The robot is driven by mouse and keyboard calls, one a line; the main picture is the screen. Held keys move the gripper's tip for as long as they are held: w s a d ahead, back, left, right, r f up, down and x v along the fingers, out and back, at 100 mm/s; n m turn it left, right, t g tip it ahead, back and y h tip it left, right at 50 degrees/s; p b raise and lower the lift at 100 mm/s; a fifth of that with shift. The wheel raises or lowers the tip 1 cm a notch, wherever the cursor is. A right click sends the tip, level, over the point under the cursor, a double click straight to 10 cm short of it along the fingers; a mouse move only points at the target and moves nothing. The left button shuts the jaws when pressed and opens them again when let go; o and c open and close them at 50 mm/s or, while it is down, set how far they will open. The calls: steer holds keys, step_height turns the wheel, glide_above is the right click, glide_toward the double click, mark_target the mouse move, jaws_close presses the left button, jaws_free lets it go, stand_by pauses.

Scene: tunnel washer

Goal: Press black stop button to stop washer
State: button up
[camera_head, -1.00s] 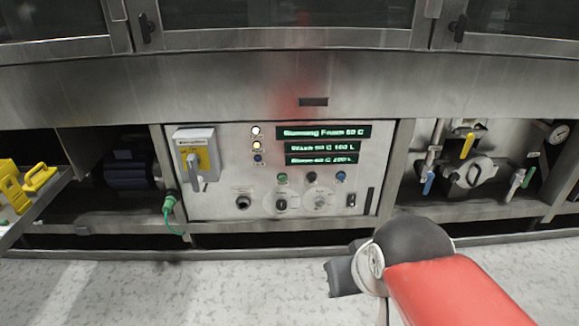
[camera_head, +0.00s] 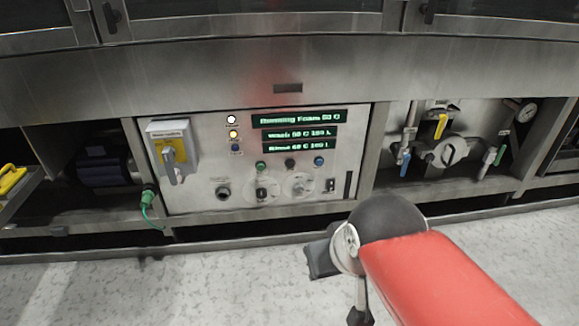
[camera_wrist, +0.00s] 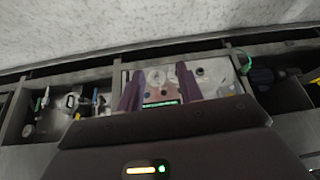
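The black stop button (camera_head: 290,163) is a small round knob on the washer's control panel (camera_head: 205,185). It sits between a green button (camera_head: 261,165) and a blue button (camera_head: 319,160), below the green-lit displays (camera_head: 300,135). The top display seems to read "Running Foam" with a temperature. In the wrist view, the panel shows upside down beyond my gripper (camera_wrist: 158,88), whose two purple-grey fingers stand apart with nothing between them. My gripper is well away from the panel.
A grey and yellow switch box (camera_head: 172,150) juts out at the panel's left, with a green cable (camera_head: 150,208) below. Pipes and valves with a yellow handle (camera_head: 441,126) are at the right. Pale floor (camera_head: 200,285) lies open in front.

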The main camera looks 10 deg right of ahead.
steer(key=shift+c, duration=0.5)
jaws_close()
stand_by(1.4)
